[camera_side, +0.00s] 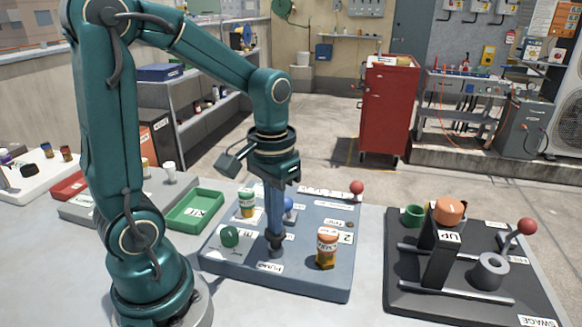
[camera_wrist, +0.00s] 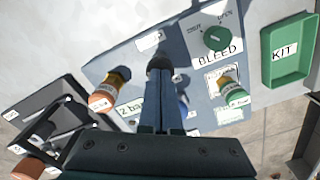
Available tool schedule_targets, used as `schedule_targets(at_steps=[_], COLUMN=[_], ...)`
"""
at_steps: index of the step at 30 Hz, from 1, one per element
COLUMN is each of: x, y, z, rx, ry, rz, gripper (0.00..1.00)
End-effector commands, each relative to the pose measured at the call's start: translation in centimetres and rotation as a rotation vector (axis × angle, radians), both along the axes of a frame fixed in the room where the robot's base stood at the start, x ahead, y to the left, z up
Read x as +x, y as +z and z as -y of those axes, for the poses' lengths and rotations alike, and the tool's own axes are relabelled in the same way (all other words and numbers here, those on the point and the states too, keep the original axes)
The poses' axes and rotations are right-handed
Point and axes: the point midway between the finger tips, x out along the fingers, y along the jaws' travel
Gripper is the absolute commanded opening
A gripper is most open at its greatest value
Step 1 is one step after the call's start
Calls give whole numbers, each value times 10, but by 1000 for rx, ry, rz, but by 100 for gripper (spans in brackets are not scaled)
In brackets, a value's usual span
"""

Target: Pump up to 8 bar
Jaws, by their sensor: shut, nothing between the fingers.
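A blue-grey board (camera_side: 225,262) carries a PUMP label at its front edge. A dark knob or plunger (camera_side: 276,247) stands behind that label; it also shows in the wrist view (camera_wrist: 159,62). My gripper (camera_side: 275,232) points straight down over it, fingers shut and empty. Its tips meet the dark part in both views; I cannot tell whether they touch. A green BLEED knob (camera_side: 229,236) is left of the fingers in the side view. No pressure reading is legible.
A green KIT tray (camera_side: 176,222) lies left. A black SWAGE board (camera_side: 400,285) with posts, an orange knob (camera_side: 448,211) and a red-ball lever (camera_side: 526,226) is right.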

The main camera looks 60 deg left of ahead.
Motion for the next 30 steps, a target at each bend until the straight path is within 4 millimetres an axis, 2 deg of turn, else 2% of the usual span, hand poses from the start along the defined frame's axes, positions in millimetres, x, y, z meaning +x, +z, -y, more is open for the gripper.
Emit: schedule_targets(at_steps=[19, 30], x=[0, 1], y=[-18, 0], z=[0, 0], rx=[0, 1], ry=[0, 0], rz=[-1, 5], gripper=[0, 0])
